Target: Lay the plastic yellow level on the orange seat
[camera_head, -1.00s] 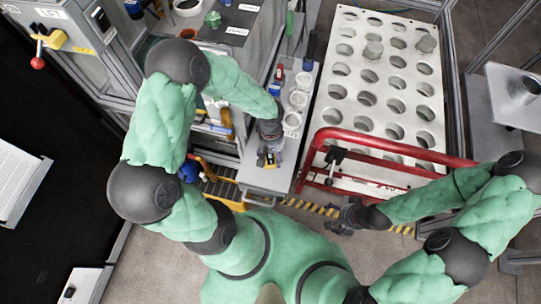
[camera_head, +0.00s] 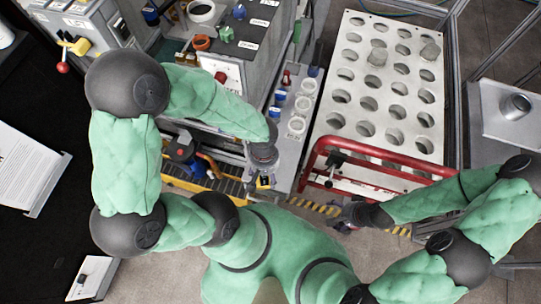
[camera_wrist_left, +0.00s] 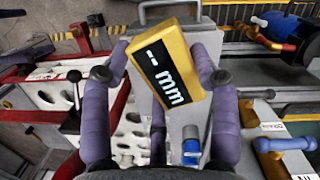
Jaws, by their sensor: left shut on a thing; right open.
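The yellow level (camera_wrist_left: 170,65), a small block with a black face and white "mm" lettering, is between the purple-grey fingers of my left gripper (camera_head: 261,172). The gripper is shut on it, and the level also shows in the head view (camera_head: 265,181). They are over the near end of the grey side shelf; the gap below is hard to judge. An orange ring-shaped piece (camera_head: 201,43) on the dark bench top at upper left may be the orange seat; I cannot tell for sure. My right gripper (camera_head: 338,218) is open and empty near the red rail.
White cups (camera_head: 297,124) and blue items stand on the grey shelf. A white panel with round holes (camera_head: 350,60) lies to the right, behind a red rail (camera_head: 320,155). A green piece (camera_head: 226,34) and a white ring (camera_head: 201,12) share the dark bench top.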

